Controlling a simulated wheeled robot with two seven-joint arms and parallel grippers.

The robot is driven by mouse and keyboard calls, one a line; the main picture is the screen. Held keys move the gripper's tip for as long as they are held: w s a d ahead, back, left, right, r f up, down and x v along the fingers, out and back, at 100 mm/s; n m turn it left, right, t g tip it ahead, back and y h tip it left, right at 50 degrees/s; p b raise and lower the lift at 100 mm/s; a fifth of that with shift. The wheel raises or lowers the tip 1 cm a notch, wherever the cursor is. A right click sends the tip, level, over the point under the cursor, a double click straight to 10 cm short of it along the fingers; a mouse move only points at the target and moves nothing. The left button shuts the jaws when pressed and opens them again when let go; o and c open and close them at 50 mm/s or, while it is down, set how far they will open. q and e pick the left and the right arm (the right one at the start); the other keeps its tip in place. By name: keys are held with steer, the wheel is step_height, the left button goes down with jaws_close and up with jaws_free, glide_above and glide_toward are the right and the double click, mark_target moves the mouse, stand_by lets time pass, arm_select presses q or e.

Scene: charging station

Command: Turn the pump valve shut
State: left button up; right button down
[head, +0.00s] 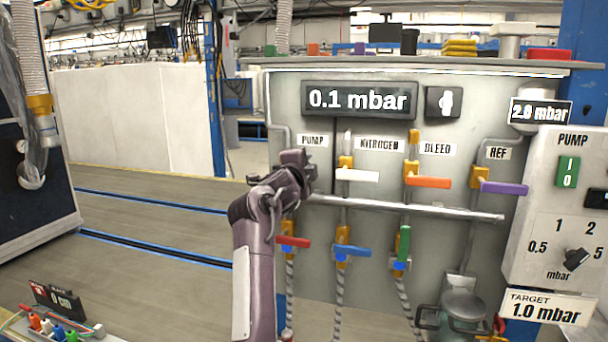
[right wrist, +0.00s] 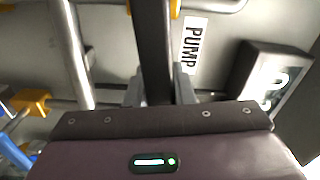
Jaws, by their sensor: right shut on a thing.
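The panel label PUMP (head: 313,141) is at the upper left of the valve row. The pump valve under it is hidden in the head view by my right gripper (head: 303,168). In the right wrist view, a dark bar, taken as the pump valve handle (right wrist: 153,45), runs between the two grey fingers of my right gripper (right wrist: 160,92). The fingers are shut on it. The bar lies along the lettering of the PUMP label (right wrist: 191,45), so crosswise on the panel. The display (head: 359,99) reads 0.1 mbar. My left gripper is not in view.
To the right are the white nitrogen handle (head: 357,175), orange bleed handle (head: 428,182) and purple ref handle (head: 503,188). A metal rail (head: 420,207) runs below them. Red (head: 295,242), blue (head: 353,250) and green (head: 404,243) handles sit lower.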

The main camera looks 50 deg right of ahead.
steer(key=shift+f+m+b, duration=0.7)
steer(key=shift+m+b, duration=0.3)
steer(key=c, duration=1.2)
jaws_free()
steer(key=shift+c, duration=0.2)
steer(key=b+v, duration=0.1)
steer(key=v, duration=0.6)
steer(key=shift+s+a+b, duration=0.2)
steer(key=shift+a+b, duration=0.15)
steer(key=shift+b, duration=0.05)
